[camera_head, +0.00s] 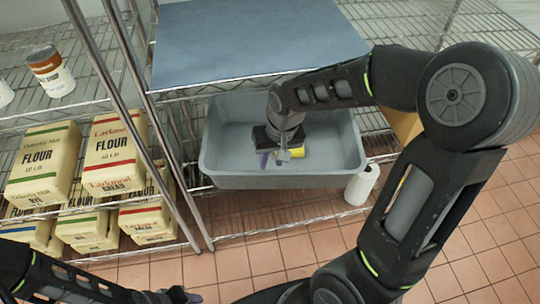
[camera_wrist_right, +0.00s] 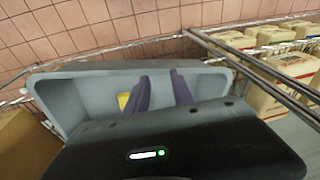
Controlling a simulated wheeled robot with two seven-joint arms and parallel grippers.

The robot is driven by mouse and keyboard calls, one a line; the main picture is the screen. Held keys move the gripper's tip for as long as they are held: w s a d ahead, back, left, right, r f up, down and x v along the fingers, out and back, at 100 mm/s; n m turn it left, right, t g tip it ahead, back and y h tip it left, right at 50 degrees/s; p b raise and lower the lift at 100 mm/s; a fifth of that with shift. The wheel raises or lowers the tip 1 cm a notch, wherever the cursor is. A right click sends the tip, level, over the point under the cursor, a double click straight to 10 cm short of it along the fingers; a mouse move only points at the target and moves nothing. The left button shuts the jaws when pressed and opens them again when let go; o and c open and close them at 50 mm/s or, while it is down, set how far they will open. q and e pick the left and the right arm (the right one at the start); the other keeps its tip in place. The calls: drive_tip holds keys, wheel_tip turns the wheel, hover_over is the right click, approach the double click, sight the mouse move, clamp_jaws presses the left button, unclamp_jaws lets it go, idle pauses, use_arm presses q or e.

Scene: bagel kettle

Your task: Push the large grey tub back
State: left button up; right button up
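The large grey tub (camera_head: 225,178) sits on a wire shelf below a blue-grey panel, its near wall at the shelf's front edge. In the right wrist view, the tub (camera_wrist_right: 62,100) spreads around my fingers. My right gripper (camera_head: 273,158) reaches into the tub's opening from above. In the wrist view, its two purple fingers (camera_wrist_right: 160,80) are apart with nothing between them, pointing toward one tub wall; contact cannot be told. A yellow item (camera_head: 298,152) lies in the tub, partly hidden by the gripper. My left gripper (camera_head: 183,296) is at the bottom edge, mostly cut off.
Flour bags (camera_head: 110,150) fill the left rack, with a brown-topped jar (camera_head: 50,70) above. Metal posts (camera_head: 150,105) stand left of the tub. A white bottle (camera_head: 361,186) stands to its lower right. A blue-grey panel (camera_head: 250,40) lies above. Tiled floor (camera_head: 480,240) is clear.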

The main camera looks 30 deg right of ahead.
sight(279, 177)
drive_tip(key=s+g, duration=0.1)
drive_tip(key=s+d, duration=0.1)
drive_tip(key=s, duration=0.1)
drive_tip(key=shift+d+m+g+h, duration=0.1)
drive_tip(key=shift+m+g+h, duration=0.2)
drive_tip(key=shift+g, duration=0.1)
drive_tip(key=c, duration=0.3)
drive_tip(key=shift+s, duration=0.4)
clamp_jaws()
drive_tip(key=shift+f, duration=0.1)
wheel_tip(279, 177, down, 10)
drive_tip(key=w, duration=0.2)
drive_tip(key=w+d, duration=0.1)
drive_tip(key=w, duration=0.1)
drive_tip(key=shift+d, duration=0.1)
